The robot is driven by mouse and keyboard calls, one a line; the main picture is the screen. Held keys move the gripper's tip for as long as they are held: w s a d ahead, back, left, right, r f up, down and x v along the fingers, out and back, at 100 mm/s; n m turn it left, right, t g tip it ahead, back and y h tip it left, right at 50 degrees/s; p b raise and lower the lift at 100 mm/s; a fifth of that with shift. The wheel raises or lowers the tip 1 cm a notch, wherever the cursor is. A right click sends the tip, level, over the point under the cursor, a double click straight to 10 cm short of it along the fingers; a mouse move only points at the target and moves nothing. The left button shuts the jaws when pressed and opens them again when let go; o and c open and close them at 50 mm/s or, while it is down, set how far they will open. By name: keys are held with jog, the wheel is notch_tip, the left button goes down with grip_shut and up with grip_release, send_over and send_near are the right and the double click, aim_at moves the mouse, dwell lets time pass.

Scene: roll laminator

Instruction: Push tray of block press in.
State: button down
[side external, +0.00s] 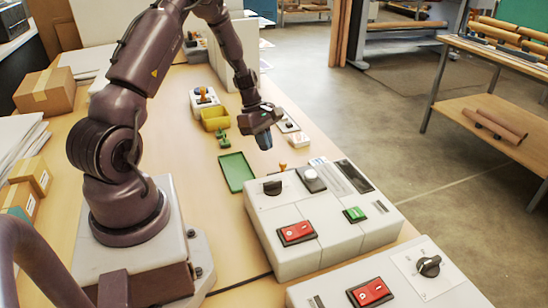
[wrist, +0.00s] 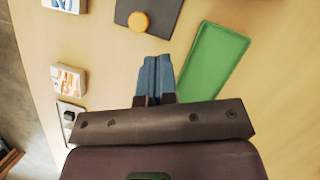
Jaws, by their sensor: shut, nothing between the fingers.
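My gripper (side external: 265,141) is shut and empty, pointing down over the table to the right of the flat green tray (side external: 236,172). In the wrist view its blue-grey fingertips (wrist: 154,76) are together, and the green tray (wrist: 214,62) lies to their right. A dark plate (wrist: 163,24) with an orange knob (wrist: 138,21) lies beyond the fingertips; the knob (side external: 283,166) also shows behind the control console in the side view. I cannot tell for certain which thing is the block press, or whether the green tray belongs to it.
A grey-white console (side external: 322,215) with red switches stands near the front. A yellow bin (side external: 215,118), a green object (side external: 223,139) and a white device (side external: 203,101) stand farther back. Small white blocks (side external: 298,148) lie near the table's right edge. Cardboard boxes (side external: 45,91) stand left.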

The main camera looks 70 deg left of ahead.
jog(key=s+a+r, duration=0.1)
jog(key=a+r, duration=0.5)
jog(key=a, duration=0.1)
jog(key=x, duration=0.9)
jog(key=shift+d+f, duration=0.25)
jog(key=d, duration=0.1)
jog(key=w+d, duration=0.1)
jog(key=shift+w+d+f, duration=0.2)
jog(key=shift+d+f, duration=0.2)
jog(key=shift+w+d, duration=0.25)
jog(key=shift+d, duration=0.25)
jog(key=d, duration=0.4)
jog(key=shift+d, duration=0.3)
jog(key=shift+a, duration=0.15)
